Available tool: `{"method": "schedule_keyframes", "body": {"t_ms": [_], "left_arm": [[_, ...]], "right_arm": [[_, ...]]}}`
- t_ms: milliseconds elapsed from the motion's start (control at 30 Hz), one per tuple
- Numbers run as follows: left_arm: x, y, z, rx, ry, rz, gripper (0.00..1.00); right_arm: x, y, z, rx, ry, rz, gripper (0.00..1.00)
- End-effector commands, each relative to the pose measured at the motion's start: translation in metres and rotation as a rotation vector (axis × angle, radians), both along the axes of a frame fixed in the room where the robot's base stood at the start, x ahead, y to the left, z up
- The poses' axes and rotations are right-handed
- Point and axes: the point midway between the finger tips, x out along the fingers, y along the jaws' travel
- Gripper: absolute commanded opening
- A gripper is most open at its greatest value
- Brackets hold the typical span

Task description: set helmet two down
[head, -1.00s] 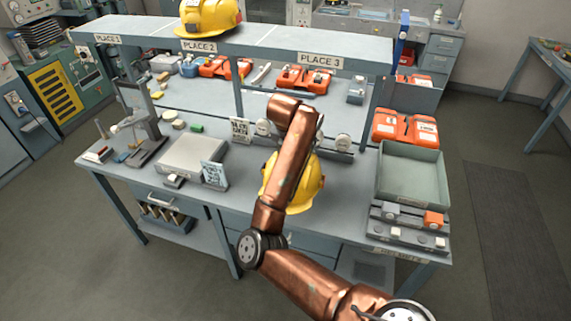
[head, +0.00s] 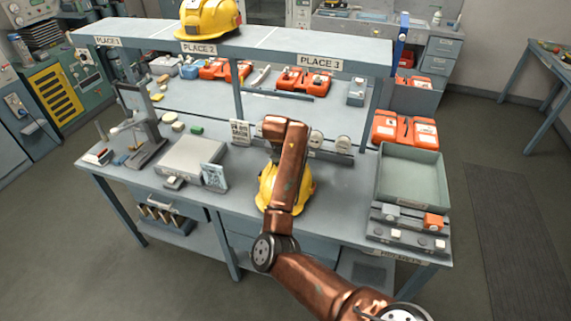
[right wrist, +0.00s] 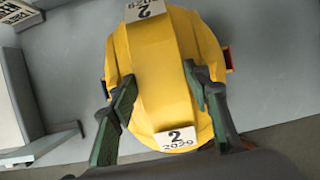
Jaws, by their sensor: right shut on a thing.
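A yellow helmet (head: 267,195) with "2" labels is at the front middle of the bench, partly hidden behind my right arm in the head view. In the right wrist view the same helmet (right wrist: 160,45) fills the middle. My right gripper (right wrist: 160,78) is shut on it, one dark green finger on each side of the crown ridge. Whether the helmet touches the bench top (head: 335,205) is hard to tell. My left gripper is not in view.
Another yellow helmet (head: 208,20) stands on the upper shelf above the PLACE 2 label (head: 199,48). A grey box (head: 192,158) and a sign card (head: 214,177) stand left of the held helmet. A green-grey tray (head: 411,178) is to the right, with clear bench between.

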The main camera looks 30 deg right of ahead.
Motion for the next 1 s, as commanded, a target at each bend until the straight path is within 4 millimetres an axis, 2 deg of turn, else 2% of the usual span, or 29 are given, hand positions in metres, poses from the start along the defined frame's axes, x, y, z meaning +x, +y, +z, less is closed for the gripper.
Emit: {"method": "schedule_keyframes", "body": {"t_ms": [200,233,400,467,767,867,1000], "left_arm": [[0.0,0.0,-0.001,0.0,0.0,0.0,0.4],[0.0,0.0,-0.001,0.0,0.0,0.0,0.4],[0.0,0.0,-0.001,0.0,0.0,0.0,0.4],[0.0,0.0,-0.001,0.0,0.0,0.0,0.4],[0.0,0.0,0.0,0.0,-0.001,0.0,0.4],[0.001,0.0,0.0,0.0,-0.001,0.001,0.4],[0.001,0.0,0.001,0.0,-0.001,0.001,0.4]], "right_arm": [[0.0,0.0,-0.001,0.0,-0.001,0.0,0.0],[0.0,0.0,-0.002,0.001,0.001,0.001,0.46],[0.0,0.0,-0.001,0.0,0.0,0.001,0.57],[0.0,0.0,-0.001,0.0,0.0,0.001,0.61],[0.0,0.0,0.0,-0.001,0.001,0.0,0.62],[-0.001,0.002,0.007,-0.001,-0.002,0.0,0.62],[-0.006,0.009,0.03,-0.001,-0.005,-0.001,0.62]]}}
